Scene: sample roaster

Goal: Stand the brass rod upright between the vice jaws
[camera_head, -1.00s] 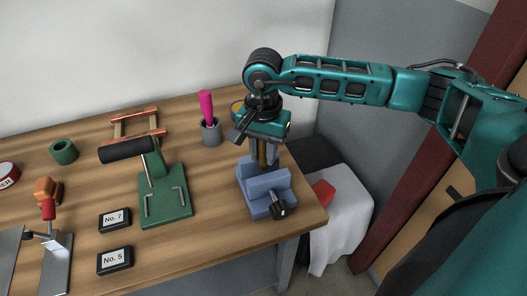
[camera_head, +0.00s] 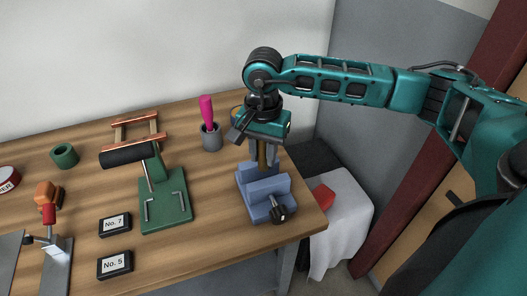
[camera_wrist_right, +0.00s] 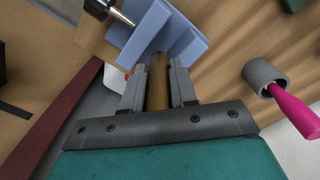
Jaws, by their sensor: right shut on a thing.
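The blue vice (camera_head: 264,190) stands at the right end of the wooden bench, with its dark screw handle (camera_head: 279,212) at the front. My right gripper (camera_head: 264,158) points down just above the vice and is shut on the brass rod (camera_head: 262,155). In the right wrist view the rod (camera_wrist_right: 157,88) sits between the two grey fingers, and its far end reaches to the blue vice (camera_wrist_right: 163,35). The rod looks about upright. Its lower end is hidden, so I cannot tell how deep it is between the jaws. My left gripper is not in view.
A grey cup with a magenta-handled tool (camera_head: 207,115) stands behind the vice to the left. A green stand with a black roller (camera_head: 165,195) is further left, beside the labels No. 7 (camera_head: 115,224) and No. 5 (camera_head: 115,264). The bench's right edge is close to the vice.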

